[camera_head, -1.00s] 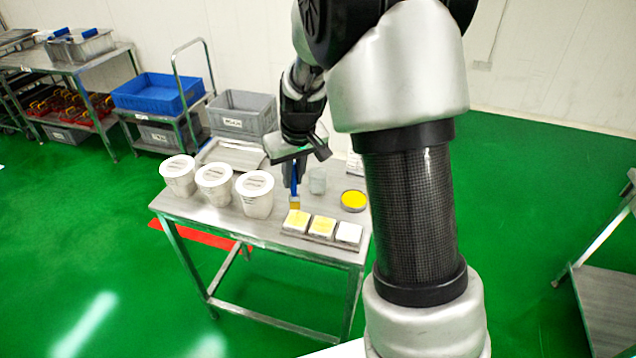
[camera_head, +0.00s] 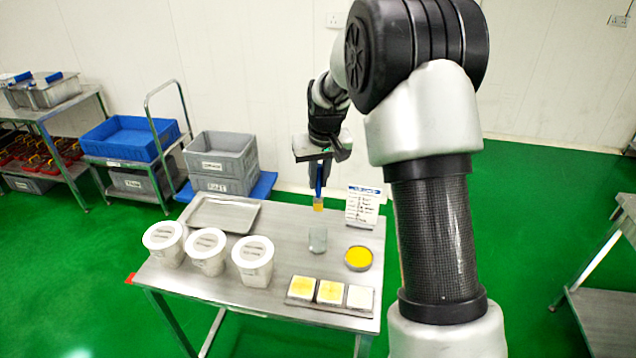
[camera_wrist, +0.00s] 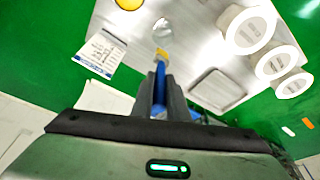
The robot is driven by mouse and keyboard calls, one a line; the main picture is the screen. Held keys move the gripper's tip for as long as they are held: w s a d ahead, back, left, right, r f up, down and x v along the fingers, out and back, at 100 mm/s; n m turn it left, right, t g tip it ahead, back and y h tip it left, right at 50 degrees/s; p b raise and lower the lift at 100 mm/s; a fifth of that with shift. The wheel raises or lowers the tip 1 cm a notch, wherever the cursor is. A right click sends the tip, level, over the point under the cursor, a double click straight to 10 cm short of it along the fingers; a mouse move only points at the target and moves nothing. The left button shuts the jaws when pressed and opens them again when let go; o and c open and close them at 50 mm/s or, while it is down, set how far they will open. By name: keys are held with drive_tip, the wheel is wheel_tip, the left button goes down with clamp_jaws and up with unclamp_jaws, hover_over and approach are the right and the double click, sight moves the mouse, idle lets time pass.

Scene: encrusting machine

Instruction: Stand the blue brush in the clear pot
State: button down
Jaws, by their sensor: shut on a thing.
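My gripper (camera_head: 318,174) is shut on the blue brush (camera_head: 318,202), which hangs upright with its yellow bristles down. In the head view the brush is above the table, over and slightly behind the clear pot (camera_head: 317,240). The pot stands upright on the table and looks empty. The wrist view also shows my gripper (camera_wrist: 160,100) with the brush (camera_wrist: 161,70) between its fingers, and the clear pot (camera_wrist: 160,28) beyond the bristle end, apart from it.
White lidded tubs (camera_head: 206,251) stand left on the steel table (camera_head: 212,287). A yellow-filled dish (camera_head: 358,258) lies right of the pot, and a block rack (camera_head: 330,293) is in front. A card (camera_head: 362,207) stands behind. An empty metal tray (camera_head: 222,214) lies at back left.

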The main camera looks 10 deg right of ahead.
sight(319, 211)
drive_tip(key=shift+s+f+b, duration=0.1)
drive_tip(key=shift+f+b, duration=0.35)
drive_tip(key=shift+f, duration=0.25)
drive_tip(key=shift+f+b, duration=3.5)
drive_tip(key=shift+f, duration=1.8)
drive_tip(key=c, duration=1.6)
unclamp_jaws()
drive_tip(key=shift+c, duration=0.2)
drive_tip(key=p+v, duration=0.1)
drive_tip(key=v, duration=1.6)
drive_tip(key=shift+r, duration=0.25)
